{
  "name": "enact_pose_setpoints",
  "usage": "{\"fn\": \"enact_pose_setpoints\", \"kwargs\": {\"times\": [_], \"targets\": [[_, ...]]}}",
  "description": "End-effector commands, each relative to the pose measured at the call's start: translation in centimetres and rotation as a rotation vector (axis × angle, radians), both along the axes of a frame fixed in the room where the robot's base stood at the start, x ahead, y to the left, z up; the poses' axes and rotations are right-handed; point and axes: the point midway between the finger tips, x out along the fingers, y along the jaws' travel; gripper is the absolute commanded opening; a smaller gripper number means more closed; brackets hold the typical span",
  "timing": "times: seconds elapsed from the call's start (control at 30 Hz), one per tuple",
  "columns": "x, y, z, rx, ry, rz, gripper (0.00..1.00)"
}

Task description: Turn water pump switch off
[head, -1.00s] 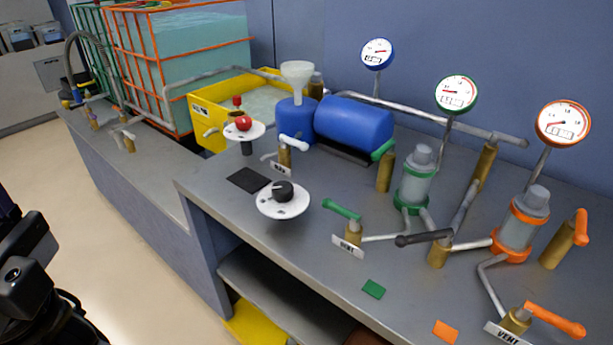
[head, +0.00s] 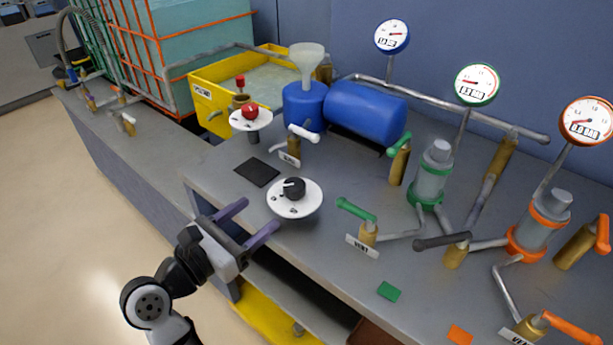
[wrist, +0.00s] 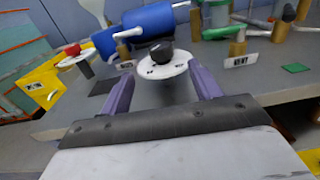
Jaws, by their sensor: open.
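A black rotary knob (head: 294,187) with a white mark sits on a round white dial plate (head: 285,208) near the bench's front edge. A red knob (head: 250,111) on a second white plate (head: 262,122) stands farther back. I cannot read which one is the water pump switch. My gripper (head: 258,217) is open and empty, just in front of the black knob's plate, its purple fingers pointing toward it. In the wrist view the black knob (wrist: 161,53) and its plate (wrist: 150,69) show between and beyond the fingers (wrist: 160,75), apart from them.
Behind are a blue tank (head: 366,110), a funnel (head: 306,60) and a yellow basin (head: 210,98). Pipes, a green-handled valve (head: 357,210) and a grey lever (head: 442,241) stand to the right. A dark pad (head: 257,172) lies on the bench (head: 330,250). Open floor is left.

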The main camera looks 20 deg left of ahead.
Motion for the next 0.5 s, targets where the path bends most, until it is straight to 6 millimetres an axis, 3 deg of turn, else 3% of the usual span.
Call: {"fn": "enact_pose_setpoints", "kwargs": {"times": [0.5], "targets": [[9.4,-3.8,0.5,-0.003,-0.002,-0.005,0.63]]}}
